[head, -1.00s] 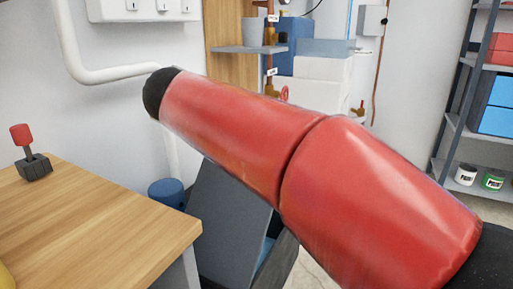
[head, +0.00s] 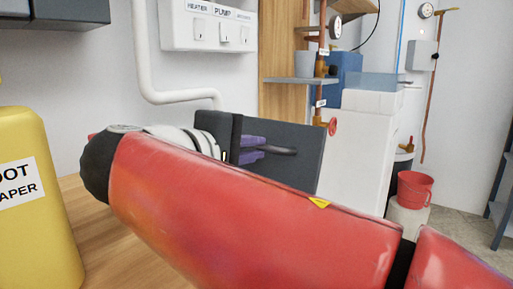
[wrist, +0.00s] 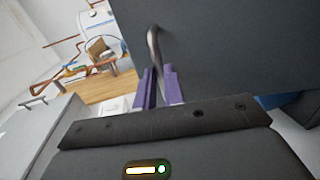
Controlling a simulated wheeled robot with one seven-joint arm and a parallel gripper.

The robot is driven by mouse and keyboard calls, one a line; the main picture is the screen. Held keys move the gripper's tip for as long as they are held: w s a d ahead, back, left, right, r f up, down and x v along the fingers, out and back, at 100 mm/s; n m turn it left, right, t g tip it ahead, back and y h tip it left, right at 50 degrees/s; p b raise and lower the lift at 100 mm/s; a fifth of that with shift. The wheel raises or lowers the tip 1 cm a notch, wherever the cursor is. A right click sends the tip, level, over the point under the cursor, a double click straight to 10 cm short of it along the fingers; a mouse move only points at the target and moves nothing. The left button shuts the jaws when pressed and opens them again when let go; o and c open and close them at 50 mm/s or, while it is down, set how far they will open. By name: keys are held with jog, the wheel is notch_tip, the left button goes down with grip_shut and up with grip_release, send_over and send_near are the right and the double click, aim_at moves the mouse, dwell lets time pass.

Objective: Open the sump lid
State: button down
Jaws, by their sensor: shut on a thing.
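The sump lid is the dark grey panel (head: 300,155) that stands up steeply behind my red arm in the head view. In the wrist view the lid (wrist: 225,45) fills the upper right. Its thin metal handle (wrist: 153,42) runs down between my purple fingers. My gripper (head: 265,151) is shut on this handle, and it also shows in the wrist view (wrist: 158,85). The lid's lower edge and whatever lies beneath are hidden by my arm in the head view.
A wooden table (head: 105,240) with a yellow container (head: 35,200) is at the left. White and blue boxes stand behind the lid. A red bucket (head: 413,189) is at the right. Open floor (head: 468,225) shows at the far right.

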jog(key=shift+f, duration=0.45)
jog(key=c, duration=1.5)
grip_release()
jog(key=shift+w+r, duration=0.1)
jog(key=shift+r, duration=0.25)
notch_tip(320, 180, up, 20)
jog(key=p, duration=0.7)
jog(key=shift+f+p, duration=0.2)
jog(key=shift+p, duration=0.2)
